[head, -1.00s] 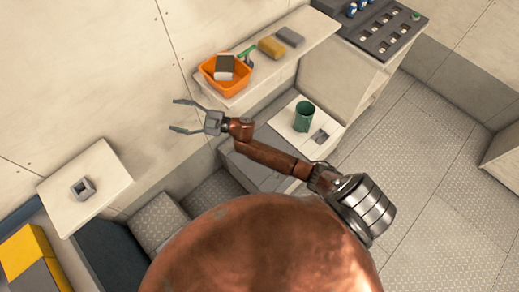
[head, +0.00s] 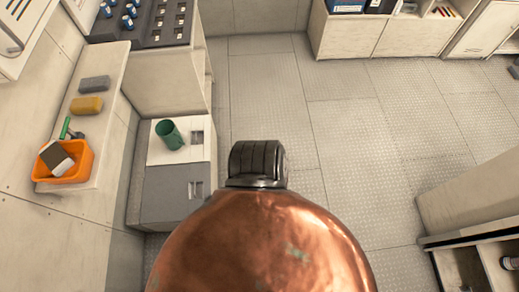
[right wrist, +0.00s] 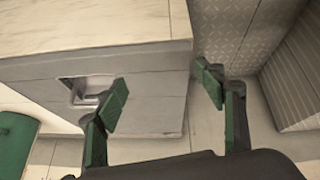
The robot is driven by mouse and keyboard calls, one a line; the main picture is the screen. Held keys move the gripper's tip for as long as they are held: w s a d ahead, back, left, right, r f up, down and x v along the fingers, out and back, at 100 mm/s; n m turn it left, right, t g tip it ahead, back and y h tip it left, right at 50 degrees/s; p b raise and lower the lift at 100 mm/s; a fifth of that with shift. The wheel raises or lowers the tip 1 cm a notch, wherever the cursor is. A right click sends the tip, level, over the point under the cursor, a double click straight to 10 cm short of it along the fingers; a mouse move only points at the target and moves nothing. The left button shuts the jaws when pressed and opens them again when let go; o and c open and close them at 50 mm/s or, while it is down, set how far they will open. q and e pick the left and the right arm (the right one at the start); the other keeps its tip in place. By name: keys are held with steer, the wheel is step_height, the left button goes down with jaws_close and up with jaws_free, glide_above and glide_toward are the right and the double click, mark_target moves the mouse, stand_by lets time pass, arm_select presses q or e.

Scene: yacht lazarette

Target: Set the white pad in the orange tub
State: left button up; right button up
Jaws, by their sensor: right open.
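The orange tub (head: 78,162) stands on the pale shelf along the left wall in the head view. A pad with white and dark faces (head: 63,166) sits in it, tilted, its upper part showing above the rim. How it rests at the bottom is hidden. My right gripper (right wrist: 163,88) shows in the right wrist view, its green-padded fingers apart and nothing between them. It is near a pale box with a recessed handle, away from the tub and pad. My left gripper is not in view.
A green-handled item (head: 67,129), a yellow block (head: 87,105) and a grey block (head: 94,83) lie on the shelf beyond the tub. A green cup (head: 170,134) stands on a lower white-topped unit. The floor (head: 290,90) is clear.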

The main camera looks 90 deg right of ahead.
steer(key=s+f+m+g, duration=0.1)
steer(key=s+f+g, duration=0.1)
steer(key=s, duration=1.2)
steer(key=s+f+m+g, duration=0.1)
steer(key=s+f+g, duration=0.2)
steer(key=s, duration=1.2)
step_height(320, 180, down, 3)
steer(key=shift+s+a+r+g+h, duration=0.2)
steer(key=shift+a+g+h, duration=0.05)
steer(key=shift+g+h, duration=0.05)
steer(key=shift+o, duration=0.4)
steer(key=shift+d, duration=0.1)
